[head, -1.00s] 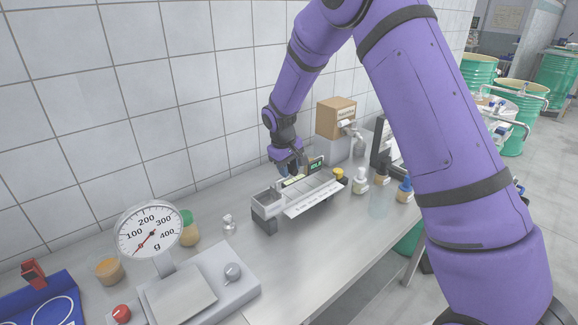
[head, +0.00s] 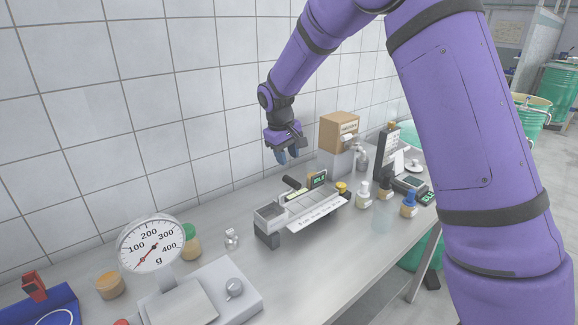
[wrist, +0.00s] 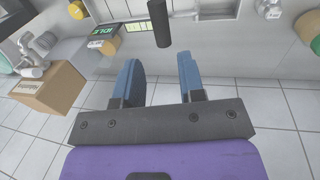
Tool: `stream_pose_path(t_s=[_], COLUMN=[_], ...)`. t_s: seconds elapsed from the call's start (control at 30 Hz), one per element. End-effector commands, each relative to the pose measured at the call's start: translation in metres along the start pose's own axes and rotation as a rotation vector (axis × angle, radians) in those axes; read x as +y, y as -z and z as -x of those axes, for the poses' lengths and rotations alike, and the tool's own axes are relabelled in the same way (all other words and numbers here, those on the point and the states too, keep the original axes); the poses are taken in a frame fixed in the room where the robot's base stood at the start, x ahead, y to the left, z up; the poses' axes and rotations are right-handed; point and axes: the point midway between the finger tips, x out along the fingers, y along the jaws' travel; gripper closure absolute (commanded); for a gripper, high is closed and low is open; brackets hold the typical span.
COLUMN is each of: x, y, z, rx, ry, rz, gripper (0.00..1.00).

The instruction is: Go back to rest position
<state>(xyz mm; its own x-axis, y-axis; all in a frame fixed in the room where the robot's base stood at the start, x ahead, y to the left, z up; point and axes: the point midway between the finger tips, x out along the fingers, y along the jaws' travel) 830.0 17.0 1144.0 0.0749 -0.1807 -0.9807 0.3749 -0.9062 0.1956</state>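My gripper (head: 287,156) hangs at the end of my purple arm, above the bench and in front of the tiled wall. It is clear of the device with compartments (head: 270,215) below it. In the wrist view the two blue fingers of my gripper (wrist: 160,80) stand apart with nothing between them. A dark cylinder (wrist: 159,24) shows beyond the fingertips, apart from them; in the head view a dark stick-like piece (head: 294,185) stands tilted on the device.
A dial scale (head: 150,243) stands at the front left, with jars behind it. A cardboard box (head: 339,131), several small bottles and a dark upright panel (head: 388,150) stand to the right. Green drums (head: 558,90) stand behind.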

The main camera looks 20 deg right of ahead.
Motion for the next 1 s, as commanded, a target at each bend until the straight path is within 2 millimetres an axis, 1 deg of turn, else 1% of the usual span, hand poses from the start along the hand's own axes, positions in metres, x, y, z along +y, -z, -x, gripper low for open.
stream_pose_path(t_s=[0.13,0.47,0.57,0.67,0.77,0.9,0.97,1.0], x=[0.0,0.0,0.003,0.008,0.014,0.019,0.021,0.021], y=[0.0,-0.001,-0.007,-0.024,-0.048,-0.088,-0.105,-0.117], z=[0.007,0.009,0.018,0.039,0.066,0.101,0.114,0.123], rx=[0.001,0.002,0.011,0.031,0.059,0.098,0.115,0.127], ry=[0.0,0.001,0.003,0.011,0.02,0.035,0.04,0.043], rz=[0.0,-0.001,-0.011,-0.034,-0.066,-0.112,-0.132,-0.144], gripper=[0.64,0.64,0.64,0.64,0.64,0.64,0.64,0.64])
